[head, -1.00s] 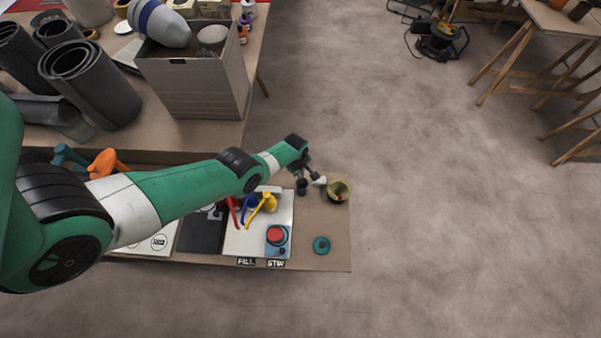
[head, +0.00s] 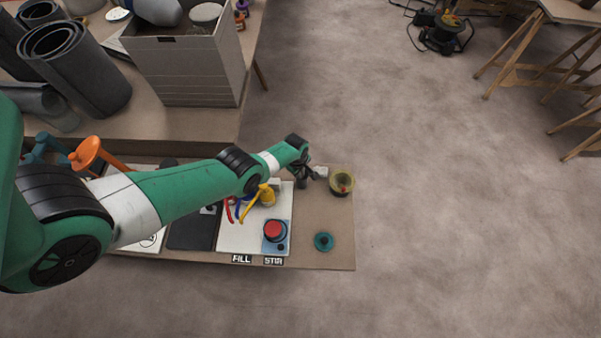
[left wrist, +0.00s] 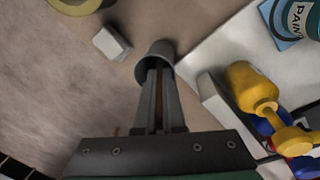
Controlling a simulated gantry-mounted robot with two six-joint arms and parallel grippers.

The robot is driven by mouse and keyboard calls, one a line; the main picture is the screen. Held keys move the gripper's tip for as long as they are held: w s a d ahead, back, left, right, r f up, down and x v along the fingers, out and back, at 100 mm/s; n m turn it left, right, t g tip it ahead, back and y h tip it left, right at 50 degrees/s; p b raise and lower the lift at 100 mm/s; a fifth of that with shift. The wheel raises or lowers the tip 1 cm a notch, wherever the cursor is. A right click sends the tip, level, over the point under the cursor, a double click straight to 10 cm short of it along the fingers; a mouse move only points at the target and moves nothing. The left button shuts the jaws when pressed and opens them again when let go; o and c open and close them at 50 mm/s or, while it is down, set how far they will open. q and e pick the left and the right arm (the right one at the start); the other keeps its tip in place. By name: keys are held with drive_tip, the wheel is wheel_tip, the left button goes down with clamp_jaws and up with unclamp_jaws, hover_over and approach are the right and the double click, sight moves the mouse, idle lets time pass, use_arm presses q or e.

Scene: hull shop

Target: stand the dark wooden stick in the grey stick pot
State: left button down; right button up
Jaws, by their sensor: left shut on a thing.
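The dark wooden stick (left wrist: 158,92) shows as a thin brown strip between the two fingers of my left gripper (left wrist: 159,100), which is shut on it. In the left wrist view the grey stick pot (left wrist: 158,49) lies straight beyond the fingertips. The stick's far end overlaps the pot's mouth; I cannot tell how deep it sits inside. In the head view my left gripper (head: 304,171) is at the pot (head: 302,183) and partly covers it; the stick cannot be made out there. My right gripper is not in view.
A pale block (head: 321,172) and an olive round container (head: 342,183) stand just right of the pot. A teal disc (head: 323,241) is near the front edge.

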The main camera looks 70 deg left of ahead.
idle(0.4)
use_arm(q)
drive_tip(key=c, duration=0.9)
unclamp_jaws()
drive_tip(key=shift+w+a, duration=0.1)
drive_tip(key=shift+w, duration=0.05)
drive_tip(key=shift+c, duration=0.2)
drive_tip(key=shift+c, duration=1.1)
drive_tip(key=o, duration=0.4)
